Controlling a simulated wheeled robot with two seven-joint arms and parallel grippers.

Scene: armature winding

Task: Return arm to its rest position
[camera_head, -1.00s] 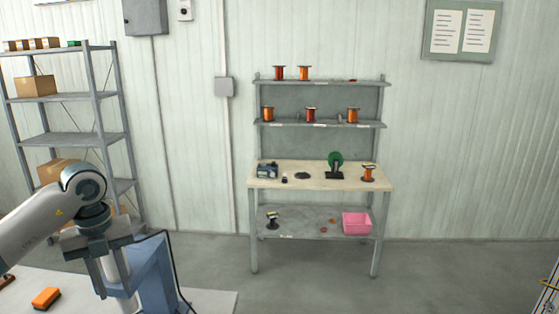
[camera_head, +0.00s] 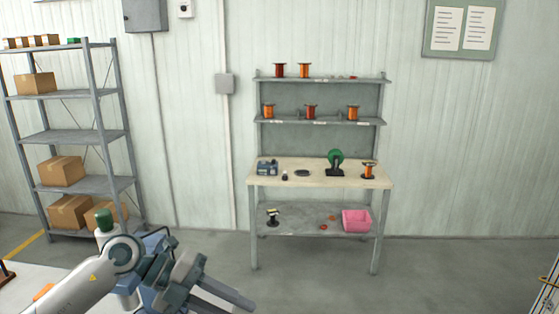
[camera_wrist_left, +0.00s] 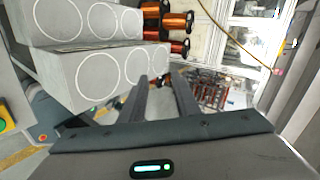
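My left arm comes in from the lower left in the head view, low over the near white table (camera_head: 30,275). My left gripper (camera_head: 232,305) points to the lower right, past a blue machine (camera_head: 158,243) that it mostly hides. My right arm and gripper are not in view.
An orange block (camera_head: 42,291) lies on the near table, partly behind my arm. A workbench (camera_head: 320,175) with spools is at the wall. Grey blocks with circles (camera_wrist_left: 95,75) fill the wrist view's left.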

